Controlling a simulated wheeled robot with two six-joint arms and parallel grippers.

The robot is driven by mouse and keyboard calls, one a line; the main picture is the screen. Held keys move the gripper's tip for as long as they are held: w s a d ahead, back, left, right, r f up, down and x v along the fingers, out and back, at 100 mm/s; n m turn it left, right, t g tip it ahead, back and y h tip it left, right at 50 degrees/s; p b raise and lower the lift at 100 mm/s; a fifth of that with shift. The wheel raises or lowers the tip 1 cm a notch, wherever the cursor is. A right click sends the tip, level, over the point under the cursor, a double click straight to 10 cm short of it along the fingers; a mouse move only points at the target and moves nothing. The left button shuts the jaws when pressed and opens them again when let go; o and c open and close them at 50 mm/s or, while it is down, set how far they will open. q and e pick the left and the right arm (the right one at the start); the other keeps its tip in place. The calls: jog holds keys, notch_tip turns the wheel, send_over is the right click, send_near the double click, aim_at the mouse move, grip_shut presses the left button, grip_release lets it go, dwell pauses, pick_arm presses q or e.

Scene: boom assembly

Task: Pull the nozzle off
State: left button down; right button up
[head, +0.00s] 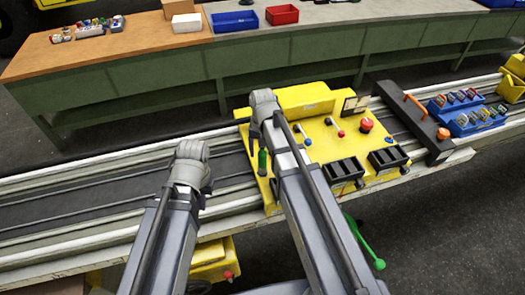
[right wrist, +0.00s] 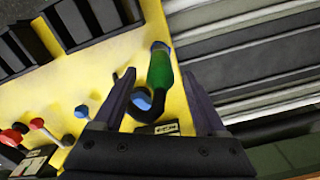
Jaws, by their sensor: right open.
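A green part (right wrist: 160,70), which looks like the nozzle, stands on the yellow panel (right wrist: 110,65) near its edge. It also shows in the head view (head: 262,162), just left of my right forearm. A dark curved piece with a blue end (right wrist: 143,100) is beside it. My right gripper (right wrist: 158,76) is open; in the right wrist view the green part appears between its two fingers, with no visible contact. In the head view my right gripper (head: 263,103) is over the panel's left part. My left gripper (head: 191,152) is left of the panel over the dark rail; its fingers are hidden.
The yellow panel carries a red knob (head: 366,125), small levers and black bins (head: 343,170). A black bar with an orange handle (head: 415,106) and blue bins (head: 468,122) stand to the right. A long workbench (head: 150,58) runs behind. The rail left of the panel is clear.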

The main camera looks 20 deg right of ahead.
notch_tip(320, 180, down, 3)
jog(key=shift+f+b, duration=0.2)
jog(key=shift+b, duration=0.95)
pick_arm(q)
notch_tip(320, 180, down, 3)
jog(key=shift+f, duration=0.15)
